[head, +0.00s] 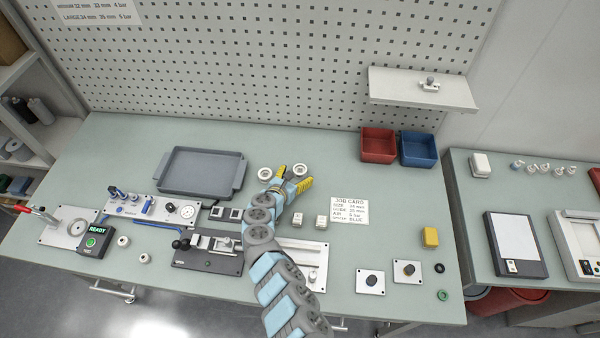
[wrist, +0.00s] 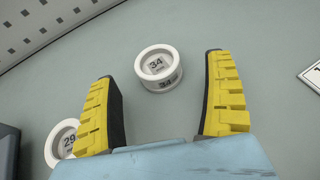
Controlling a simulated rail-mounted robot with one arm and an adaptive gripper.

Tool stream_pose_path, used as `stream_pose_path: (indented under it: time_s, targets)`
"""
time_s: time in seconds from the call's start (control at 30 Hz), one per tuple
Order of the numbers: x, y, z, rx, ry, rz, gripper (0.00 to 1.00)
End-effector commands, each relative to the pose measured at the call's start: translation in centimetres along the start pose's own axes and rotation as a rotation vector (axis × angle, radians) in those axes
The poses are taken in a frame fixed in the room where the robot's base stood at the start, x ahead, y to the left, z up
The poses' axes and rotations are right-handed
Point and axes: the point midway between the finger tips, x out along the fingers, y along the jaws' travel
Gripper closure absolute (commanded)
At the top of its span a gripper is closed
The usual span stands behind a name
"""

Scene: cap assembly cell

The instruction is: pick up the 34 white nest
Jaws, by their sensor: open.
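The 34 white nest (wrist: 160,68) is a short white ring with a dark "34" label inside and on its side. It stands on the bench ahead of my gripper (wrist: 162,95), roughly centred between the two yellow fingers. The fingers are wide apart, with nothing held. In the head view, the 34 nest (head: 299,172) shows just beyond the tips of my gripper (head: 294,177). A similar white nest marked 29 (wrist: 62,142) lies by the left finger, which partly covers it; the head view shows this 29 nest (head: 265,173) just left of my gripper.
A grey tray (head: 201,193) lies to the left. Red (head: 378,157) and blue (head: 418,161) bins stand at the back right. A job card (head: 349,223) lies to the right of my gripper. A pegboard rises behind, with free bench between.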

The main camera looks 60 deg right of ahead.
Motion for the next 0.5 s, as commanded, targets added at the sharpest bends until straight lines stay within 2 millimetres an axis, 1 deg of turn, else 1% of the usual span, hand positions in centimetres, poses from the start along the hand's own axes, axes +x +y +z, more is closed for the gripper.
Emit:
stream_pose_path:
  time_s: [0.3, 0.5]
  targets:
    - [2.4, 0.2, -0.2, 0.002, 0.002, -0.002, 0.16]
    - [3.3, 0.3, -0.1, 0.001, 0.001, -0.001, 0.16]
